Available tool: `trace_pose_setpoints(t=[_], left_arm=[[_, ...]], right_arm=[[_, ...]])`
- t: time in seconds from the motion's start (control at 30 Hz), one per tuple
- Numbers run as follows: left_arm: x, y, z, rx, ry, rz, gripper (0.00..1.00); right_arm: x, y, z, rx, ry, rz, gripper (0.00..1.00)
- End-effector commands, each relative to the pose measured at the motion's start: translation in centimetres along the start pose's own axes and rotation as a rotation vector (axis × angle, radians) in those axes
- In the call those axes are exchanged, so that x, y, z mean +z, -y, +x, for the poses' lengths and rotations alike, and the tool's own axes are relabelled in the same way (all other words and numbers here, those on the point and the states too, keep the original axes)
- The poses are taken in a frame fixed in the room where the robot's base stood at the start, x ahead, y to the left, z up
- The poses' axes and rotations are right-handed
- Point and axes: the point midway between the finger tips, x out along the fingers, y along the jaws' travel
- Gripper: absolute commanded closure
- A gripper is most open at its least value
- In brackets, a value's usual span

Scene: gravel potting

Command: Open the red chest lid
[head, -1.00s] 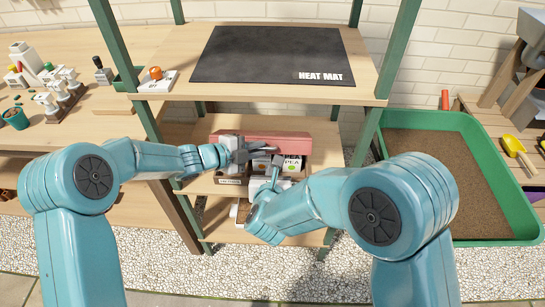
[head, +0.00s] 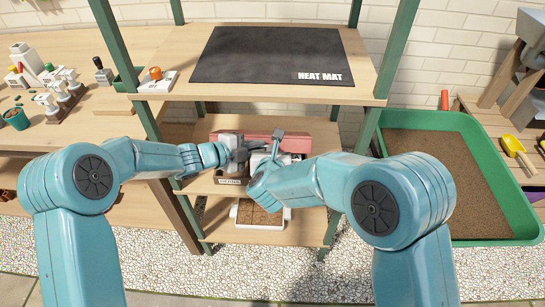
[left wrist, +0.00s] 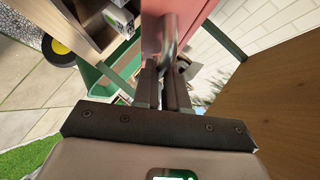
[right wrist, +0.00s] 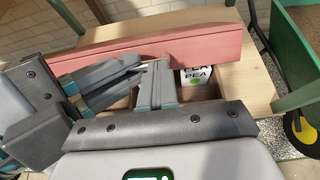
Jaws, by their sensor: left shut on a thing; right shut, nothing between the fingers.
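The red chest lid (head: 285,142) is raised at the back of a wooden chest (head: 232,181) on the middle shelf. In the right wrist view, the lid (right wrist: 200,42) stands behind the open box. My left gripper (head: 243,153) is shut on the lid's metal handle (left wrist: 170,35), seen close up in the left wrist view. My right gripper (head: 279,136) is shut and empty in front of the lid, over the box. A white seed packet marked PEA (right wrist: 198,77) shows inside; my right arm hides much of the box in the head view.
The upper shelf with a black heat mat (head: 270,55) overhangs the chest. Green posts (head: 365,135) flank the shelf. A tray with brown cells (head: 258,214) sits on the lower shelf.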

Motion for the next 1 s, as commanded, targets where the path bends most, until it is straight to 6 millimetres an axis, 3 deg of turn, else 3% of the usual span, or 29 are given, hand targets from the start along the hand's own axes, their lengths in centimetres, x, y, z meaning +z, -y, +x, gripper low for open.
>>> trace_pose_setpoints(t=[0.17, 0.2, 0.27, 0.3, 0.73, 1.0], left_arm=[[0.0, -1.0, 0.1, 0.017, -0.002, -0.011, 1.00], [0.0, -1.0, 0.1, 0.018, -0.003, -0.012, 0.84], [0.0, -1.1, 0.1, 0.019, -0.003, -0.011, 0.65], [0.0, -1.0, 0.1, 0.019, -0.003, -0.011, 0.62], [0.0, -0.8, -0.5, 0.013, -0.002, -0.008, 0.62], [0.0, -0.5, -6.1, 0.009, 0.001, -0.007, 0.62]], right_arm=[[0.7, 0.3, 0.2, -0.007, 0.018, 0.006, 1.00], [0.7, 0.3, 0.2, -0.008, 0.019, 0.006, 1.00], [0.7, 0.3, 0.2, -0.008, 0.019, 0.006, 1.00], [0.7, 0.4, 0.2, -0.009, 0.019, 0.006, 1.00], [0.4, 0.4, 0.2, -0.009, 0.011, 0.006, 1.00], [0.2, 0.4, 0.3, -0.009, 0.008, 0.006, 1.00]])
